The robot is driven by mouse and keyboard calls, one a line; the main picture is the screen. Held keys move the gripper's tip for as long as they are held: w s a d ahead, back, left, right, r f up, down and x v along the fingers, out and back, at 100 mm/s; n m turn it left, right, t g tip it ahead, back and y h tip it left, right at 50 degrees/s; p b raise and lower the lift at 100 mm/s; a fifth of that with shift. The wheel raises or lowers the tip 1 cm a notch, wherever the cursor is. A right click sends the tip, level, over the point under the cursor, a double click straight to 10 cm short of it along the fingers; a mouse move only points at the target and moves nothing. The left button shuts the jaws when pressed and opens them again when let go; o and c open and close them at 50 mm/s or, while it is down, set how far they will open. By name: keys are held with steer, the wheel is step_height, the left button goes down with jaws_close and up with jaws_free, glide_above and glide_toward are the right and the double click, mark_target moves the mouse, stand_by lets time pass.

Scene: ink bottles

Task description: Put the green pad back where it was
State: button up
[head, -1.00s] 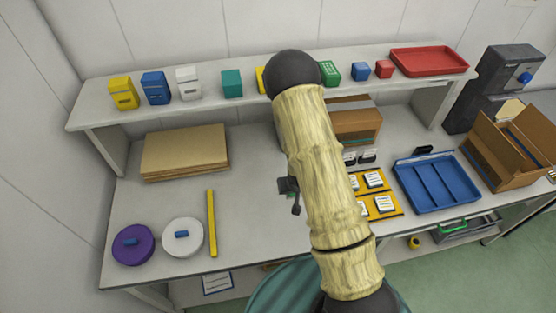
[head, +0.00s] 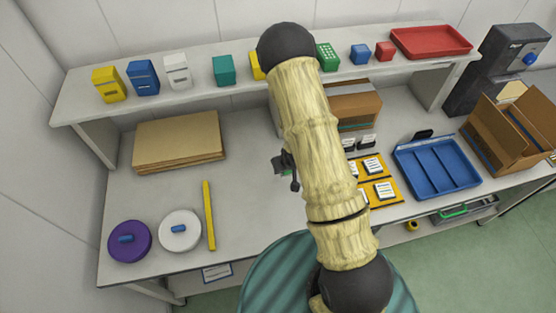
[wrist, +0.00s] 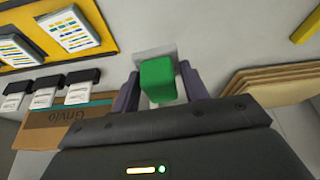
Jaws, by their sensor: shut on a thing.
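The green pad (wrist: 158,80) is a small green block between the two fingers of my gripper (wrist: 160,88) in the wrist view. The gripper is shut on it. Beyond the pad a light grey patch (wrist: 154,50) shows on the table; whether the pad touches it I cannot tell. In the head view my gripper (head: 284,166) is above the middle of the table, mostly behind my arm, and the pad is largely hidden there.
Yellow boards with labelled cards (head: 378,192), a blue tray (head: 435,185) and a cardboard box (head: 355,103) are right of my gripper. Stacked brown sheets (head: 178,140), a yellow bar (head: 208,215), a white disc (head: 180,232) and a purple disc (head: 129,241) are left. Bare table lies between.

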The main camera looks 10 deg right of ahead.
steer(key=n, duration=0.1)
steer(key=f+n+y, duration=0.1)
steer(key=n, duration=0.1)
steer(key=s+n+b, duration=0.1)
steer(key=shift+s+a+f+n+g+y, duration=0.1)
steer(key=shift+a+f+n+g+y, duration=0.2)
steer(key=shift+a+f+n+y, duration=0.1)
steer(key=n, duration=0.1)
steer(key=s+f+n+y+b, duration=0.1)
steer(key=n, duration=0.1)
steer(key=shift+s+g, duration=0.1)
steer(key=shift+g, duration=0.3)
steer(key=s+n, duration=0.1)
steer(key=n, duration=0.1)
steer(key=s+f+n+g+b, duration=0.1)
steer(key=n, duration=0.1)
steer(key=s+n+g+y, duration=0.1)
steer(key=n, duration=0.1)
steer(key=shift+s+d+f+n, duration=0.15)
steer(key=shift+d+n, duration=0.05)
steer(key=shift+n, duration=0.1)
steer(key=shift+s+d+f+n+g+b, duration=0.1)
steer(key=shift+s+d+n+g+b, duration=0.1)
steer(key=shift+s+n+g, duration=0.3)
steer(key=shift+s+d+f+n+g+b, duration=0.1)
steer(key=shift+s+n+b, duration=0.1)
steer(key=shift+n, duration=0.5)
